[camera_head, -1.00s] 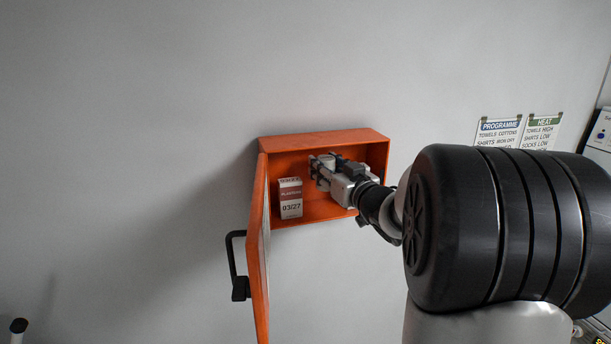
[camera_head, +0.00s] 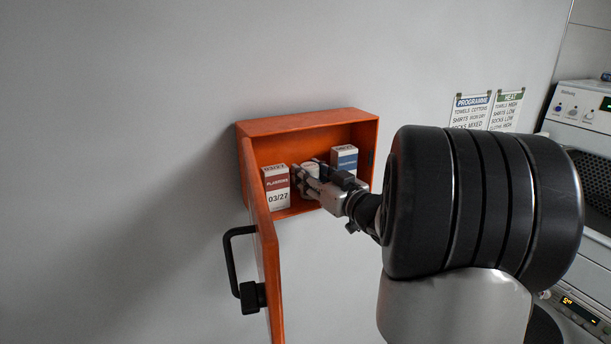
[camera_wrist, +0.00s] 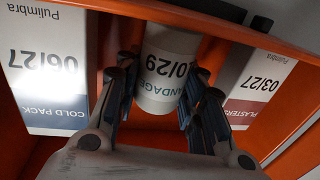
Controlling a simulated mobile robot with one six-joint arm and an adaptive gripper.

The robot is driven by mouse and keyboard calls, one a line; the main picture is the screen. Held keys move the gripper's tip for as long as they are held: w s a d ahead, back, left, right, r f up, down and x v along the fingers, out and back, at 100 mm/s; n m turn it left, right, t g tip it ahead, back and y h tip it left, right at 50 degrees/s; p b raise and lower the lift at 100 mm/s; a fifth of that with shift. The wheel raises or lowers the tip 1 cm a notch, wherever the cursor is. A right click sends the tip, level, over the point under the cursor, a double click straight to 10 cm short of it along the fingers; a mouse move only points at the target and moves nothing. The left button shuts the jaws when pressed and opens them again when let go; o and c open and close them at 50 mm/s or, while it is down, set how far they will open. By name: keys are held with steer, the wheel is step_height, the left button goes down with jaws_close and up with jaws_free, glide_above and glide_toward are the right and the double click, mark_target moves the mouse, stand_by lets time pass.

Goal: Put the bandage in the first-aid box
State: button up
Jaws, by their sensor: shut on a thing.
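The orange first-aid box (camera_head: 305,123) is fixed to the wall with its door (camera_head: 258,235) swung open to the left. My gripper (camera_head: 305,180) reaches inside it, between a plasters carton and a cold pack carton. It is shut on the bandage (camera_head: 311,168), a white cylinder. In the wrist view the bandage (camera_wrist: 163,75) reads "BANDAGE" and "10/29" upside down, with the fingers (camera_wrist: 160,90) on both its sides. It is inside the box; whether it rests on the box floor I cannot tell.
The plasters carton (camera_head: 276,188) stands at the left inside the box, the cold pack carton (camera_head: 344,158) at the right. They show on swapped sides in the wrist view. The door's black handle (camera_head: 245,270) sticks out left. Appliances (camera_head: 585,130) stand far right.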

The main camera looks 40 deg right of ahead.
steer(key=shift+s+d, duration=0.1)
steer(key=shift+s, duration=0.1)
steer(key=shift+w+f, duration=0.15)
steer(key=shift+f, duration=0.05)
steer(key=o, duration=0.6)
steer(key=shift+w+a, duration=0.2)
steer(key=shift+w, duration=0.05)
steer(key=o, duration=0.3)
steer(key=shift+s+d, duration=0.1)
steer(key=shift+s, duration=0.1)
steer(key=shift+w, duration=0.1)
